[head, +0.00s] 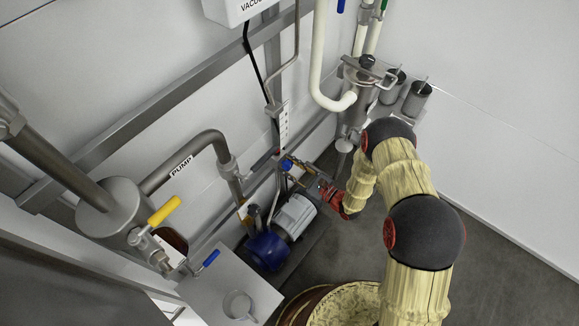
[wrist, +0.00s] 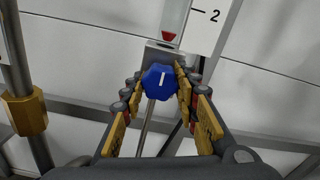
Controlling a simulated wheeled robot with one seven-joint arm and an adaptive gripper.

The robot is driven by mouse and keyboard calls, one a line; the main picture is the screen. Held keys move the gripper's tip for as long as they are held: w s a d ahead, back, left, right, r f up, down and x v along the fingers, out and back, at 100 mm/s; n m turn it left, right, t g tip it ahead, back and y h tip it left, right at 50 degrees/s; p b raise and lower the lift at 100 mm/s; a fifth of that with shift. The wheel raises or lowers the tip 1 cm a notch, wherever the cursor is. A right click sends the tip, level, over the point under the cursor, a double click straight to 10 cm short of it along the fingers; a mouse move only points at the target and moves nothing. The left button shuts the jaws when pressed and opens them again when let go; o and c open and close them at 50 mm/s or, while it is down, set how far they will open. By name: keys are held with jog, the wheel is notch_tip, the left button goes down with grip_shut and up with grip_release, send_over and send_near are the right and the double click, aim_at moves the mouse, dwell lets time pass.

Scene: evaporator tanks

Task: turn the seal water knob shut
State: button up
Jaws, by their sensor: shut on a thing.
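The seal water knob (wrist: 158,82) is blue, many-sided and marked with a white line that stands nearly upright, leaning slightly right at its top. It sits below a clear flow tube with a red float (wrist: 168,37) near the scale mark 2. My gripper (wrist: 159,88) has its yellow-padded fingers on both sides of the knob, shut on it. In the head view the blue knob (head: 287,164) shows small at my gripper's tip (head: 292,167), beneath the scale. The fingers' contact faces are partly hidden.
A blue and grey pump motor (head: 295,219) stands just below my gripper. A pipe labelled PUMP (head: 182,165) and a yellow-handled valve (head: 165,210) are at left. A brass fitting (wrist: 26,112) is on a pipe left of the gripper. Open floor (head: 500,280) lies at right.

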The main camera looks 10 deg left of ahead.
jog(key=shift+s+f, duration=0.1)
jog(key=o, duration=1.2)
jog(key=shift+c, duration=0.2)
jog(key=v, duration=1.2)
